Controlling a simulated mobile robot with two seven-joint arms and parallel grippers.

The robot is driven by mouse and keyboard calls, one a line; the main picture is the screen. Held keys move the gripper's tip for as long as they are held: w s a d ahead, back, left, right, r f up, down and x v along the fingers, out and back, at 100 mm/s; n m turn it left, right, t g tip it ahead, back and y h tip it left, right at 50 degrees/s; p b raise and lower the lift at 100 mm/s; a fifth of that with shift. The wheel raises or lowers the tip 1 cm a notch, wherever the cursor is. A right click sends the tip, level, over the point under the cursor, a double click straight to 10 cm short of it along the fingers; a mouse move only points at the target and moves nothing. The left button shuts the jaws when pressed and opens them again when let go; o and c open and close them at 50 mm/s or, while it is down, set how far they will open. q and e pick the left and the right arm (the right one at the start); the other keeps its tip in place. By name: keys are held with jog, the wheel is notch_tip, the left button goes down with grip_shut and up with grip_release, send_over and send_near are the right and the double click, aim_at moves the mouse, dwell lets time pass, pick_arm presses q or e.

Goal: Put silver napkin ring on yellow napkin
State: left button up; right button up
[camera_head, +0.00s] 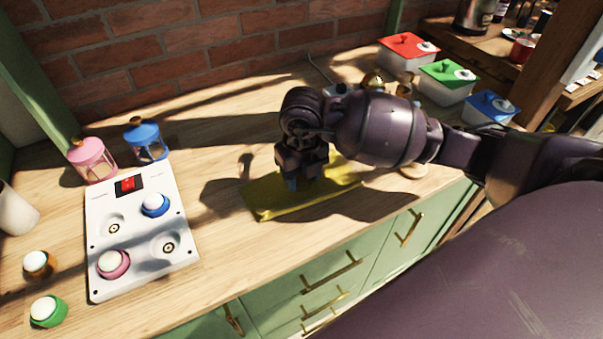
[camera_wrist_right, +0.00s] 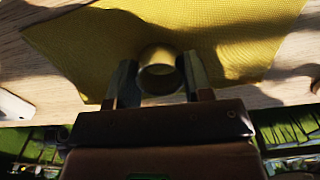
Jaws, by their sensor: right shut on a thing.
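The yellow napkin (camera_head: 272,202) lies flat on the wooden counter in the head view. It also fills the top of the right wrist view (camera_wrist_right: 100,45). My right gripper (camera_head: 300,183) points down over the napkin. In the right wrist view the fingers of my right gripper (camera_wrist_right: 159,80) are shut on the napkin ring (camera_wrist_right: 158,70), which looks shaded and yellowish there. The ring is over the napkin; whether it touches the cloth I cannot tell. The gripper hides the ring in the head view. My left gripper is not in view.
A white panel (camera_head: 135,205) with colored round pieces stands left of the napkin. Pink (camera_head: 91,160) and blue (camera_head: 146,141) lanterns stand behind it. Red (camera_head: 408,46), green (camera_head: 447,73) and blue (camera_head: 490,106) lidded boxes stand at the right. Bare counter lies between panel and napkin.

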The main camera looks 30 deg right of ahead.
jog(key=shift+f, duration=0.5)
jog(key=o, duration=0.9)
jog(key=shift+r, duration=0.4)
notch_tip(320, 180, up, 6)
jog(key=shift+r+p, duration=0.15)
jog(key=shift+p, duration=0.45)
notch_tip(320, 180, up, 6)
jog(key=shift+p, duration=0.45)
